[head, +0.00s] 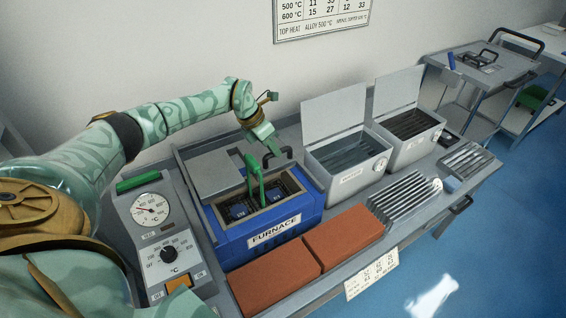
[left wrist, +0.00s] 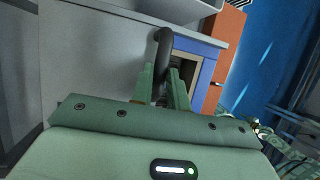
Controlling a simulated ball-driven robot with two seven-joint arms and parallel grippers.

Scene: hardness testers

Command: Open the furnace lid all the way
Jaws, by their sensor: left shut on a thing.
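The blue furnace (head: 262,250) stands on the bench with its top partly open, showing a dark interior with a pale rim. A flat grey lid plate (head: 214,172) lies over its left back part. My left gripper (head: 272,146) is shut on a dark arched handle (head: 280,157) at the furnace's back right. In the left wrist view the handle (left wrist: 163,48) stands between the fingers (left wrist: 162,88), beside a grey surface and the furnace's blue edge (left wrist: 200,46). How the handle joins the lid is hard to tell.
A bright green upright piece (head: 257,182) stands at the furnace opening. A control panel (head: 160,240) is at left, red-brown bricks (head: 275,280) in front. Two open-lidded grey bins (head: 345,165) (head: 408,135) stand close on the right, beside a ribbed rack (head: 402,194).

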